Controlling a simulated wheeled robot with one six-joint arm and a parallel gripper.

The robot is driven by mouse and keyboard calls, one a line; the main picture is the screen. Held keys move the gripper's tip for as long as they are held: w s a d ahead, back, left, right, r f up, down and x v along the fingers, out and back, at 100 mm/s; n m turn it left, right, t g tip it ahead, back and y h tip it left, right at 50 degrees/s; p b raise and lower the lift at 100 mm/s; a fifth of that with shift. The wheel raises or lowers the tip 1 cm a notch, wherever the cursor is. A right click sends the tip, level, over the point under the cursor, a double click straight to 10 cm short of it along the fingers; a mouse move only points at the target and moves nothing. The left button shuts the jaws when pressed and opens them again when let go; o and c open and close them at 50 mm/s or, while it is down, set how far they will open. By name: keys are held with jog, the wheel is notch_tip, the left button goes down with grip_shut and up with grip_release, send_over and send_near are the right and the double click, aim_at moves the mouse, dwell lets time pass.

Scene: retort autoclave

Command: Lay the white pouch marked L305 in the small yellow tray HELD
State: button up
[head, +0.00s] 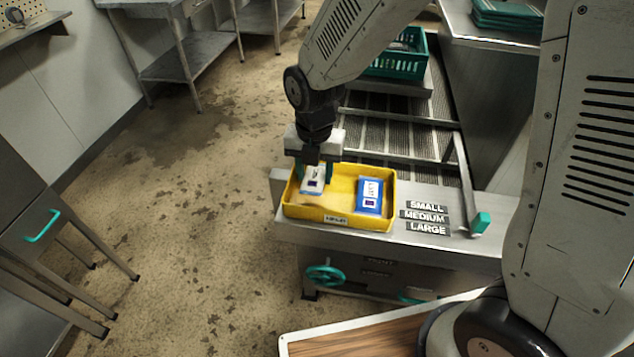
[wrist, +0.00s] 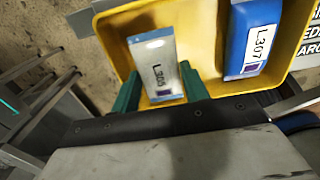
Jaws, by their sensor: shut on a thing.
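The white pouch marked L305 (wrist: 158,68) is between the green fingers of my gripper (wrist: 160,92) in the wrist view. My gripper (head: 316,172) is shut on the pouch, which also shows in the head view (head: 313,181). The pouch is over the left part of the small yellow tray (head: 338,196), inside its outline. I cannot tell whether it touches the tray floor. The tray's front label (head: 335,220) is small and hard to read. A blue pouch marked L307 (wrist: 250,38) lies in the right part of the tray, apart from the white one.
The tray stands on a steel bench (head: 410,243). SMALL, MEDIUM and LARGE labels (head: 427,216) lie to its right, near a lever with a green handle (head: 480,223). A green crate (head: 398,60) is behind on the conveyor. A green handwheel (head: 325,275) is below the bench.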

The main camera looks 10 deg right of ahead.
aim_at(314, 175)
jog(key=shift+s+f, duration=0.1)
jog(key=shift+f, duration=1.85)
jog(key=shift+f, duration=0.1)
jog(key=o, duration=1)
